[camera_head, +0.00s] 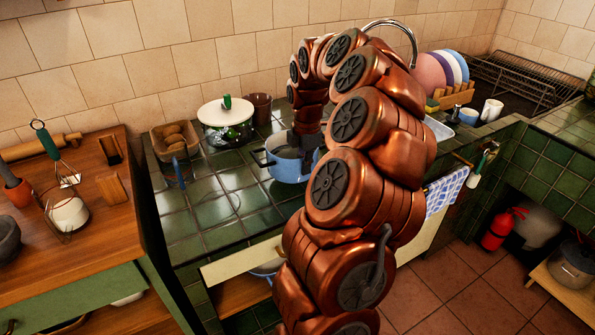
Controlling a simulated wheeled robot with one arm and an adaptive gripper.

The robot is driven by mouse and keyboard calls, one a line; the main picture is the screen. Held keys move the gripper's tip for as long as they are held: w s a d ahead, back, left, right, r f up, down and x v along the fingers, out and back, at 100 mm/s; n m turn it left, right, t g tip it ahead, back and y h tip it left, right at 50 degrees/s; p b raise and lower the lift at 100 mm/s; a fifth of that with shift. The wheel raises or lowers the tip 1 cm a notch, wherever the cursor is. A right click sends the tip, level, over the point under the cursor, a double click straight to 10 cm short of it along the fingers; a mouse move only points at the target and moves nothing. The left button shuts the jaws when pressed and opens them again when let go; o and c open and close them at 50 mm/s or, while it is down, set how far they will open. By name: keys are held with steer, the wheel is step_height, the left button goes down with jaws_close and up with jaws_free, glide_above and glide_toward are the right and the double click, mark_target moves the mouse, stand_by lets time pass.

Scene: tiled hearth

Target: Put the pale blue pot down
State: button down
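The pale blue pot (286,170) is upright at the green tiled counter (217,208), with a handle sticking out to its left. My copper arm hides its right side. My gripper (303,150) points down at the pot from above, over its right part. The fingertips are small, dark and partly hidden, so I cannot tell whether they are closed on the rim. I also cannot tell whether the pot's base touches the tiles.
A white-lidded pot (226,122), a brown cup (258,108) and a basket (175,143) stand behind and left. A blue upright item (179,172) stands left. Tiles at front left are clear. A plate rack (452,95) stands right, beyond my arm.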

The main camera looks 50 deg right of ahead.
mark_target(297, 174)
steer(key=shift+w+a+f, duration=0.1)
steer(key=shift+w+a, duration=0.05)
steer(key=shift+w, duration=0.4)
steer(key=shift+w+a, duration=0.15)
steer(key=shift+w, duration=0.4)
steer(key=shift+f+p, duration=0.55)
steer(key=shift+f, duration=1.2)
steer(key=shift+f, duration=0.15)
steer(key=c, duration=1.3)
jaws_free()
steer(key=shift+s+a+r+b, duration=0.1)
steer(key=shift+r+b, duration=0.2)
steer(key=shift+r, duration=2.8)
steer(key=shift+s+r+b, duration=0.1)
steer(key=shift+r+b, duration=0.2)
steer(key=shift+r, duration=2.75)
